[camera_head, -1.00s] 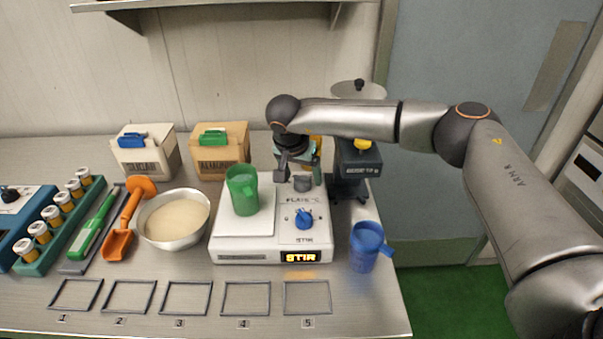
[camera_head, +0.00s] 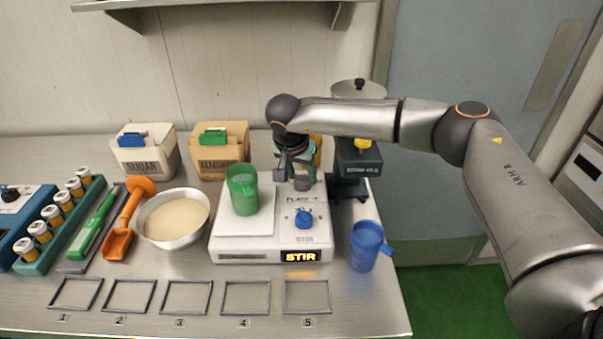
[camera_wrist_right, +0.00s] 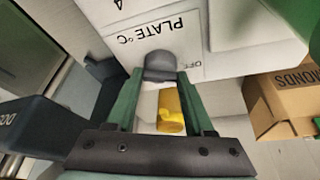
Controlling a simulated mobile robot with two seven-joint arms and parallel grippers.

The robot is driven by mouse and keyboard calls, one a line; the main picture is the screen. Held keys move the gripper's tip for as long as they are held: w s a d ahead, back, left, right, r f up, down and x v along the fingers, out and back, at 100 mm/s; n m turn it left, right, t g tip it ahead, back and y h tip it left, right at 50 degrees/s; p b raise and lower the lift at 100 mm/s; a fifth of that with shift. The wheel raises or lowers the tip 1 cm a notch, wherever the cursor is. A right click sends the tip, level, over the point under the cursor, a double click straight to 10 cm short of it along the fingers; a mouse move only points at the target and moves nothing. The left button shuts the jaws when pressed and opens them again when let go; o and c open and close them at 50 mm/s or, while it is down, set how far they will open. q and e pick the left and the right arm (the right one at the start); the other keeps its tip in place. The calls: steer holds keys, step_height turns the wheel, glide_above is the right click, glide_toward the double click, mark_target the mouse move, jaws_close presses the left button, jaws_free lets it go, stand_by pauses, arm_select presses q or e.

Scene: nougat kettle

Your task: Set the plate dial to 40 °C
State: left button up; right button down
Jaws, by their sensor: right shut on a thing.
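The grey plate dial (camera_wrist_right: 160,66) sits on the white hot plate unit, beside the print "PLATE °C" in the right wrist view. It also shows at the back right of the unit in the head view (camera_head: 302,184). My right gripper (camera_wrist_right: 160,78) is shut on the dial, a finger on each side. It comes down from above and behind in the head view (camera_head: 300,177). The dial's pointer and exact setting cannot be read. My left gripper is not in view.
A green jug (camera_head: 242,190) stands on the plate, left of the dial. A blue jug (camera_head: 366,246) is at the unit's right. A dark bench device (camera_head: 359,165) stands close behind right. In the right wrist view, a yellow object (camera_wrist_right: 170,112) shows between the fingers.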

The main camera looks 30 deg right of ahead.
steer(key=m, duration=0.2)
steer(key=m+g+h, duration=0.1)
steer(key=m, duration=0.1)
steer(key=shift+w+a+m+g, duration=0.1)
steer(key=shift+w+m+g, duration=0.05)
steer(key=shift+m+g, duration=0.15)
steer(key=m+g, duration=0.1)
steer(key=m, duration=0.3)
steer(key=shift+w+g, duration=0.1)
steer(key=shift+g, duration=0.2)
stand_by(0.4)
steer(key=shift+c, duration=1.4)
jaws_free()
steer(key=shift+r, duration=0.15)
steer(key=v, duration=1.2)
steer(key=shift+a+b, duration=0.25)
steer(key=shift+b, duration=0.1)
